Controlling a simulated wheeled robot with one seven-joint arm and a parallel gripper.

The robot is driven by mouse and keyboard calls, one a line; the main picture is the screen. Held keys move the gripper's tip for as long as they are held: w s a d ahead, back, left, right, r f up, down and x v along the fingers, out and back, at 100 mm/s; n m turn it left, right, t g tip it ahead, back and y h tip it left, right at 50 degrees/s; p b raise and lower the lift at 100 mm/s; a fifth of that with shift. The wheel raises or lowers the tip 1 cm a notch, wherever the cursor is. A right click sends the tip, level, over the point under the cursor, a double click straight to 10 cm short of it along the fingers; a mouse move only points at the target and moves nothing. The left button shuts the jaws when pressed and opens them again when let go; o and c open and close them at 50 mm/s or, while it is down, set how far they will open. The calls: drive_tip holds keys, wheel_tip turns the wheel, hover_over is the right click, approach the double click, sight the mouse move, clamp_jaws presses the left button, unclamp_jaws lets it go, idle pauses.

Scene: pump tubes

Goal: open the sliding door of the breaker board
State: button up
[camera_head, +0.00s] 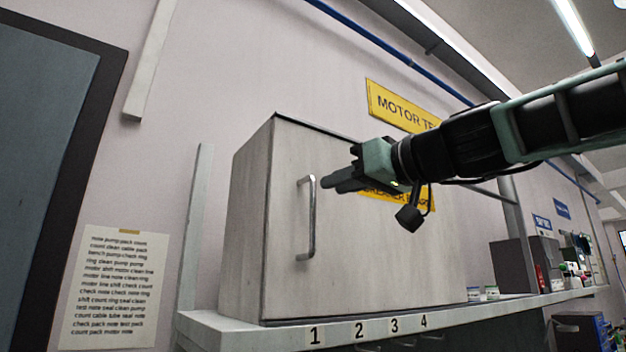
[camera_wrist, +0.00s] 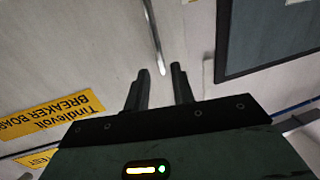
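The breaker board (camera_head: 365,250) is a pale grey box on a shelf, with a large flat front door. An upright metal bar handle (camera_head: 313,218) is on the door's left side. It also shows in the wrist view (camera_wrist: 154,35), where one end reaches the gap between my fingertips. My gripper (camera_head: 333,180) is in front of the door, just right of the handle's top. In the wrist view my gripper (camera_wrist: 161,72) has its two dark fingers apart, with nothing held. I cannot tell how far the handle is from the fingertips. The door looks shut.
A yellow label (camera_head: 415,201) on the door is partly hidden by my gripper. The shelf (camera_head: 240,333) carries numbers along its front edge. Small jars (camera_head: 491,293) and grey boxes (camera_head: 512,265) stand to the right. A paper note (camera_head: 115,290) hangs at left.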

sight(315, 192)
drive_tip(key=p+x, duration=0.2)
drive_tip(key=x, duration=0.5)
clamp_jaws()
